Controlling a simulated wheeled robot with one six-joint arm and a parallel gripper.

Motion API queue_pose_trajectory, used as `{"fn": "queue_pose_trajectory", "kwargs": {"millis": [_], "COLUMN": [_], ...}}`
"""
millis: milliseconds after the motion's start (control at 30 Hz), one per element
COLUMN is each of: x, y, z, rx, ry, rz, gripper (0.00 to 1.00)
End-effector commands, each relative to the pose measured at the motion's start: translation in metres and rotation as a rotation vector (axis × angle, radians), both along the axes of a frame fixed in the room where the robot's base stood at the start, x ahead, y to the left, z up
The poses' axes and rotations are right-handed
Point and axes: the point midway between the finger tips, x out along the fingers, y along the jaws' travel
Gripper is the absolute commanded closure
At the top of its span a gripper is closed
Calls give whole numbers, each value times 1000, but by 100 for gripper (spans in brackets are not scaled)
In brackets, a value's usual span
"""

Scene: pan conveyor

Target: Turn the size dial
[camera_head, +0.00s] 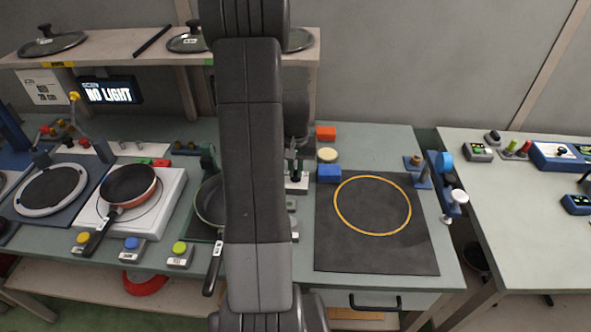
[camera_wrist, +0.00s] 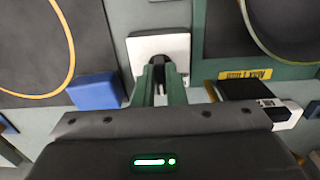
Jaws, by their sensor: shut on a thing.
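The size dial appears to be the small black knob (camera_wrist: 158,62) on a white square base (camera_wrist: 145,46) in the wrist view; no size label is readable. My gripper (camera_wrist: 161,72) has its two green fingers close together on either side of this knob, shut on it. The fingers hide part of the knob, so its pointer setting cannot be read. In the head view the white base (camera_head: 297,186) shows just right of my arm, with my gripper (camera_head: 292,168) over it.
A blue block (camera_head: 329,172) sits right of the dial, beside a black mat (camera_head: 340,255) with a yellow ring. A dark pan (camera_head: 208,205) is left, partly hidden by my arm. A red pan (camera_head: 130,184) sits further left.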

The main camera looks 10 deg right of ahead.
Motion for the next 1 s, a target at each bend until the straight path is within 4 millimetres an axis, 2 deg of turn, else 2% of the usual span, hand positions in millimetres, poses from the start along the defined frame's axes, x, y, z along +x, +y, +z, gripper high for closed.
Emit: {"fn": "queue_pose_trajectory", "kwargs": {"millis": [100, 133, 233, 533, 667, 767, 1000], "x": [0, 0, 0, 0, 1, 1, 1], "y": [0, 0, 0, 0, 0, 0, 0], "z": [0, 0, 0, 1, 12, 28, 85], "rx": [0, 0, 0, 0, -1, -1, -1], "ry": [0, 0, 0, -1, -4, -6, -7], "rz": [-1, -1, -1, -1, -1, -1, -1], "gripper": [100, 85, 67, 67, 67, 67, 67]}}
